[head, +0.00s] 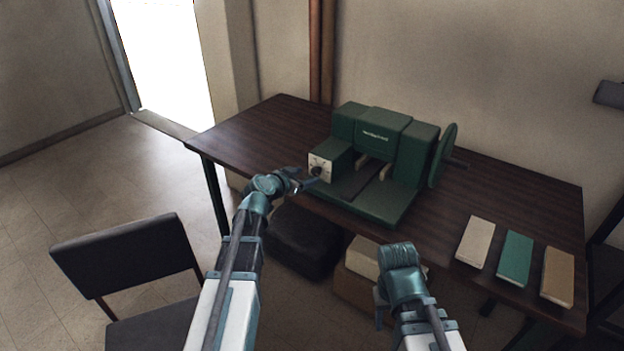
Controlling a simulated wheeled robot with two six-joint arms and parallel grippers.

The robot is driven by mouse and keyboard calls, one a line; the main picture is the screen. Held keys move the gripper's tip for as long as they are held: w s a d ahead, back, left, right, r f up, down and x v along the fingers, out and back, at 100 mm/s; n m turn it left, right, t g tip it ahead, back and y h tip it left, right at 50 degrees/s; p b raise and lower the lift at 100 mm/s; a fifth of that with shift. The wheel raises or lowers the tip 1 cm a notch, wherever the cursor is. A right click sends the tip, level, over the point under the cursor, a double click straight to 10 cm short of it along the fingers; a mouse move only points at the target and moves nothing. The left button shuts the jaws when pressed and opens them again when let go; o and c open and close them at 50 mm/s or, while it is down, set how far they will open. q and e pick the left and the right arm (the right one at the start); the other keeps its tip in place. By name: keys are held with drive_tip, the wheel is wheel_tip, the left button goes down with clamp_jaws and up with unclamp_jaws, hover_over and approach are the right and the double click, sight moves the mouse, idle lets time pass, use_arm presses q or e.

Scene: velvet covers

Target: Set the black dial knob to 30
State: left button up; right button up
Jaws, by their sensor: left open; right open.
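The black dial knob (316,171) sits on a pale square plate (325,164) at the left front of a green machine (372,150) on the table. The plate's markings and the knob's setting are too small to read. My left gripper (309,180) is open at the knob, its fingers pointing toward it. I cannot tell whether they touch the knob or stand around it. My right gripper (381,308) is open and empty, low in front of the table and away from the machine.
The dark wooden table (240,127) has free room at its left. A handwheel (442,155) stands at the machine's right. Cream, teal and tan blocks (515,258) lie at the right. A black chair (130,255) stands at front left. Boxes lie under the table.

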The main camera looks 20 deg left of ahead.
sight(314, 173)
use_arm(q)
drive_tip(key=shift+b+x, duration=0.6)
drive_tip(key=shift+x, duration=1.8)
drive_tip(key=shift+s, duration=0.1)
clamp_jaws()
